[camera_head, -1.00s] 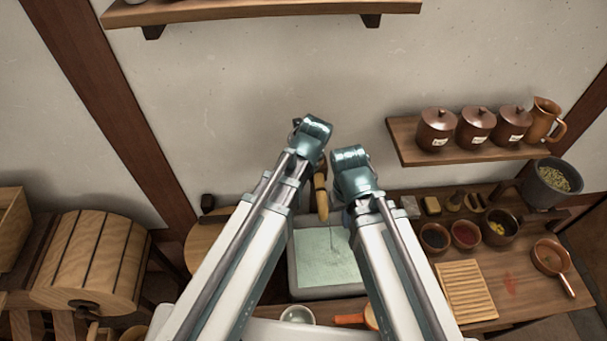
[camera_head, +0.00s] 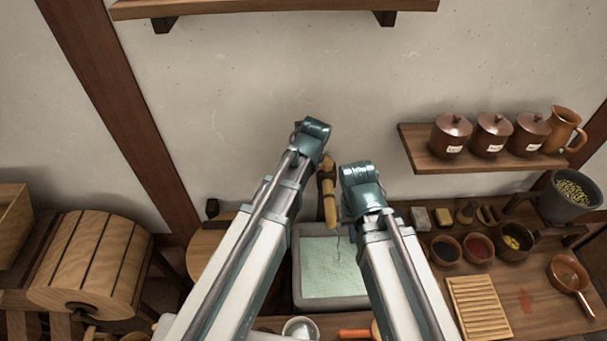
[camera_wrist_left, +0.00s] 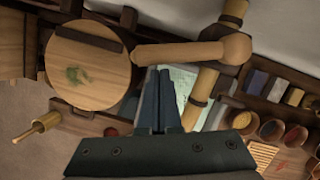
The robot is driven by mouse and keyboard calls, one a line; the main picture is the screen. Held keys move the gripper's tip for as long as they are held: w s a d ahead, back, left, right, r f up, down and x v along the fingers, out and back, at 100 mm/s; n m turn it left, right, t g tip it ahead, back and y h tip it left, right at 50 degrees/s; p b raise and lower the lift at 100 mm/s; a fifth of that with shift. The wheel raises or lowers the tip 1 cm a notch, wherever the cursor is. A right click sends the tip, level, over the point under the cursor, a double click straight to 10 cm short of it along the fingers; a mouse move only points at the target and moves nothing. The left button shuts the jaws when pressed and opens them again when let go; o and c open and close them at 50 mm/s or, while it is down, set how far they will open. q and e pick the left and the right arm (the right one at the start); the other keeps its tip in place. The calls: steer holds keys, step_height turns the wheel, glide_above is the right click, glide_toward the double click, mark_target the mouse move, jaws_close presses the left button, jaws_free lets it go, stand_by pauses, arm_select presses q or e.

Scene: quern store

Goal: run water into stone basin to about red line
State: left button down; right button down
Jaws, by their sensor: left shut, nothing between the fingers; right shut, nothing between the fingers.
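The stone basin (camera_head: 297,272) stands below the wall, between my two arms, with pale green water (camera_head: 331,268) in it. A bamboo spout (camera_head: 329,195) hangs over its back edge, and a thin stream falls beside my right arm onto a rippled surface. I cannot make out a red line. In the left wrist view, my left gripper (camera_wrist_left: 163,72) is shut and empty, just below a round-ended wooden handle (camera_wrist_left: 190,52) by the bamboo spout (camera_wrist_left: 202,88). The basin water (camera_wrist_left: 184,84) shows behind its fingers. My right gripper (camera_head: 351,232) is mostly hidden by its arm, shut and empty.
A wooden drum (camera_head: 90,262) stands at left. Bowls, a slatted board (camera_head: 479,308) and a pan (camera_head: 570,275) fill the counter at right. A shelf (camera_head: 480,160) holds lidded jars and a jug. A metal bowl (camera_head: 300,329) sits before the basin.

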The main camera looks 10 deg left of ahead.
arm_select(q)
steer(key=w+a, duration=0.2)
steer(key=w, duration=0.1)
steer(key=shift+w+a, duration=0.1)
steer(key=shift+a, duration=0.2)
steer(key=shift+r, duration=0.1)
steer(key=p+v, duration=1.3)
steer(key=shift+s+r, duration=0.25)
steer(key=shift+d, duration=0.15)
